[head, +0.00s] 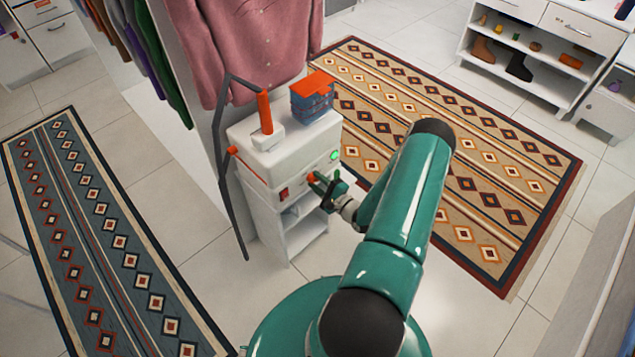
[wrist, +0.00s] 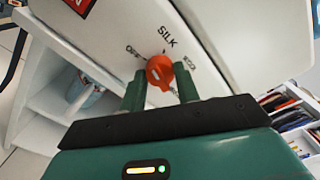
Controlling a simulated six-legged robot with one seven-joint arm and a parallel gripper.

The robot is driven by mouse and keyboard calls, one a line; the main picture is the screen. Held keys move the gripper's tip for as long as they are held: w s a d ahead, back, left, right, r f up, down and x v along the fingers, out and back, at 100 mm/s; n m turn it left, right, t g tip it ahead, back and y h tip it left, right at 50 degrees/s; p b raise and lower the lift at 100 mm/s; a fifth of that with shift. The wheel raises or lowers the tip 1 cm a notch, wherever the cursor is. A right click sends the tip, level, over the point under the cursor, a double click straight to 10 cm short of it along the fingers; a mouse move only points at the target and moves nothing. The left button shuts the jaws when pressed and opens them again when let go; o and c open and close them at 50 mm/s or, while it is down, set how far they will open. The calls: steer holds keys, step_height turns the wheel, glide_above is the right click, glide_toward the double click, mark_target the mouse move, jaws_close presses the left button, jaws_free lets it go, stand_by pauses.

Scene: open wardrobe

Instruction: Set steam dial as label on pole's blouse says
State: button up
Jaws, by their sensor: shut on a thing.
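The white garment steamer (head: 265,145) stands in the middle of the head view, with a red switch (head: 284,193) and a green round spot (head: 333,155) on its front. The orange steam dial (wrist: 160,72) is on that front face. Dark print around it reads SILK above and what looks like OFF to the left; the print at right is too small to read surely. A white mark shows on the dial; its exact setting is unclear. My gripper (wrist: 160,92) is shut on the dial, one finger each side. The pink blouse (head: 240,45) hangs behind the steamer; no label on it is readable.
A blue tank with an orange cap (head: 312,98) and an orange handle (head: 265,112) top the steamer. A dark pole (head: 222,165) rises at its left. Patterned rugs (head: 500,200) lie either side. Other garments (head: 150,50) hang at upper left.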

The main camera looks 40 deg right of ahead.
steer(key=m, duration=3.5)
steer(key=shift+m, duration=0.4)
steer(key=o, duration=1)
steer(key=shift+c, duration=0.2)
steer(key=shift+s, duration=0.1)
steer(key=s, duration=1.3)
steer(key=shift+s+d, duration=0.2)
steer(key=shift+s, duration=0.15)
